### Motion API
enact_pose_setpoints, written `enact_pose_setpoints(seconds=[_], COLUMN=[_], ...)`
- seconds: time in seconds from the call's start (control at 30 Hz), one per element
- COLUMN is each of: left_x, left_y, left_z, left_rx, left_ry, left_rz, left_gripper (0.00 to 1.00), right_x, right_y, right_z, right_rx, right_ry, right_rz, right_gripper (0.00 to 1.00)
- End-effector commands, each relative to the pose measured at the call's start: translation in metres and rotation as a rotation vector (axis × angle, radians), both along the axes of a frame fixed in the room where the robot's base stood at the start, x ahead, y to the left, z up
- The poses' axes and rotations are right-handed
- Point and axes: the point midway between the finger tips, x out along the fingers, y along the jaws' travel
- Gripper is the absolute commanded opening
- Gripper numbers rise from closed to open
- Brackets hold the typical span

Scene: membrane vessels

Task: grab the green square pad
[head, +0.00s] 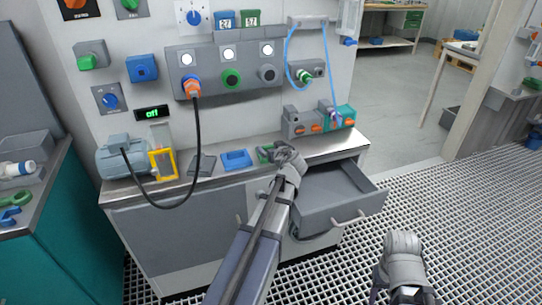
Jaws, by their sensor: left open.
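A small green pad (264,153) lies on the bench top near its front, to the right of a blue square pad (237,159). It is partly hidden by my left gripper (277,153), so its full outline cannot be told. My left gripper is at the right side of the green pad, with its jaws open. The view does not show clearly whether the fingers touch the pad. My right arm shows as a grey link at the lower right, and its fingers do not show.
A dark grey pad (202,166) lies left of the blue one. A motor (122,157), a yellow frame (163,164) and a hanging black cable (196,135) are further left. An open drawer (333,193) juts out below right. Connector boxes (318,124) stand at the back right.

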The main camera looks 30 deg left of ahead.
Motion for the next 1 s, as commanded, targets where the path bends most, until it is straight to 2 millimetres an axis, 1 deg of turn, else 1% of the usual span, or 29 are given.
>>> enact_pose_setpoints(seconds=[0.03, 0.23, 0.9, 0.93, 1.0], left_x=[0.0035, 0.0024, 0.0024, 0.0024, 0.0024], left_y=[0.0027, 0.0026, 0.0024, 0.0025, 0.0025], left_z=[-0.0026, -0.0014, -0.0014, -0.0013, -0.0013], left_rx=[0.000, 0.000, 0.001, 0.001, 0.001], left_ry=[0.000, 0.000, 0.001, 0.001, 0.001], left_rz=[0.000, -0.001, 0.000, 0.000, 0.000], left_gripper=[1.00, 1.00, 0.25, 0.23, 0.23], right_x=[0.0001, 0.0000, 0.0000, 0.0000, 0.0000], right_y=[0.0000, 0.0000, 0.0000, 0.0000, 0.0000], right_z=[-0.0026, -0.0013, -0.0013, -0.0013, -0.0013], right_rx=[0.000, 0.000, 0.000, 0.000, 0.000], right_ry=[0.000, 0.000, 0.000, 0.000, 0.000], right_rz=[0.000, 0.000, 0.000, 0.000, 0.000], right_gripper=[0.50, 0.50, 0.50, 0.50, 0.50])
